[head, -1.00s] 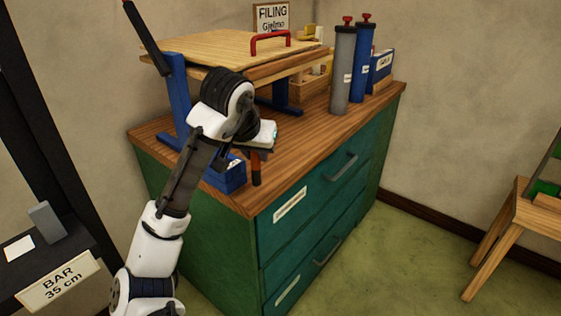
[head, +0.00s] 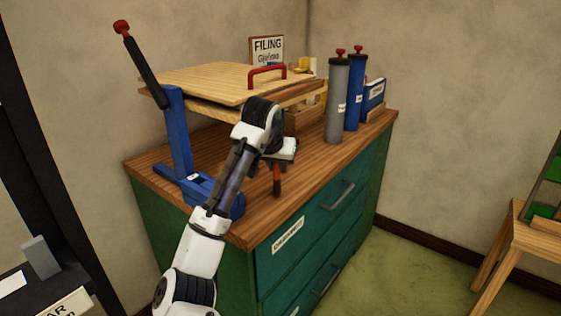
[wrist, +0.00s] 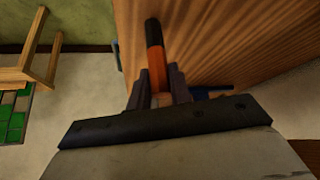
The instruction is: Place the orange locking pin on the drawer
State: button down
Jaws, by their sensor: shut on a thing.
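The orange locking pin (head: 276,180) is an orange rod with a dark end. My gripper (head: 278,164) is shut on it and holds it upright, dark end down, over the wooden cabinet top near its front edge. In the wrist view the pin (wrist: 156,62) sits between the two dark fingers of my gripper (wrist: 156,86). I cannot tell whether its lower end touches the wood. The teal top drawer (head: 312,222), with a grey handle and a white label, is shut below the top's front edge. A second drawer (head: 308,276) below it is also shut.
A blue press stand (head: 176,130) with a dark, red-tipped lever and a wooden board (head: 205,78) with a red handle stand behind my arm. Grey (head: 338,100) and blue (head: 356,95) cylinders stand at the back right. A wooden stool (head: 528,232) is on the right.

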jog(key=shift+w+d+r, duration=0.1)
jog(key=shift+w+r, duration=0.05)
jog(key=shift+w, duration=0.3)
jog(key=w, duration=0.2)
jog(key=f+p, duration=0.1)
jog(key=shift+w+d, duration=0.3)
jog(key=shift+w, duration=0.1)
jog(key=shift+f, duration=0.35)
jog(key=shift+f, duration=0.1)
jog(key=c, duration=1.3)
grip_release()
